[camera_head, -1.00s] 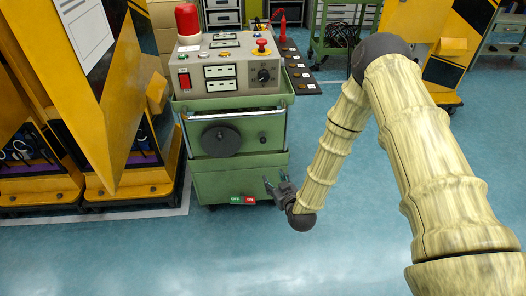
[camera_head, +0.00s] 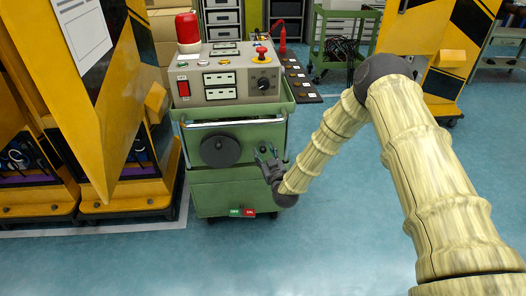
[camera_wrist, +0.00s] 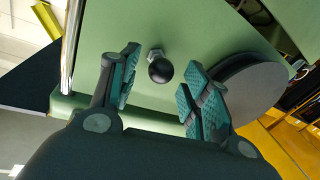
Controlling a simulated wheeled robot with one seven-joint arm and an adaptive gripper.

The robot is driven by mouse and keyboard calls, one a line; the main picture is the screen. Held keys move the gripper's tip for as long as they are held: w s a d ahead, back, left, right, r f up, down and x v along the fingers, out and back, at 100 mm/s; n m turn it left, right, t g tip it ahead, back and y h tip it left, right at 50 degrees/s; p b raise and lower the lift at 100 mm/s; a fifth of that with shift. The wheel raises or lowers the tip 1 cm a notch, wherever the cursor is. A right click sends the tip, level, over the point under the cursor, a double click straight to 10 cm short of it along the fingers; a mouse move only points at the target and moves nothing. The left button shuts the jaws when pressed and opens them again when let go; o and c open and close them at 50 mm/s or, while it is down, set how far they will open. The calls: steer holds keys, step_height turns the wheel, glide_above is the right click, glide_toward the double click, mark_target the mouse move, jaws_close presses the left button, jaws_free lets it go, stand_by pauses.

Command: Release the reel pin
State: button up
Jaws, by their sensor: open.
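The reel (camera_head: 220,150) is a dark grey disc on the front of the green cart (camera_head: 222,192); it also shows in the wrist view (camera_wrist: 252,92). A black ball knob with a metal collar, likely the reel pin (camera_wrist: 161,70), sticks out of the green panel beside the reel. My gripper (camera_head: 265,156) is at the cart's front, to the right of the reel. In the wrist view my gripper (camera_wrist: 158,88) is open, with teal pads on either side of the knob. The pads appear apart from it. In the head view my gripper hides the knob.
A control box (camera_head: 226,80) with a red beacon (camera_head: 187,30) stands on the cart. A chrome rail (camera_head: 225,122) runs above the reel. Yellow machinery (camera_head: 95,110) stands left; the blue floor is clear in front.

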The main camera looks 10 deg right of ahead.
steer(key=shift+w+a, duration=0.25)
steer(key=shift+w, duration=0.95)
jaws_close()
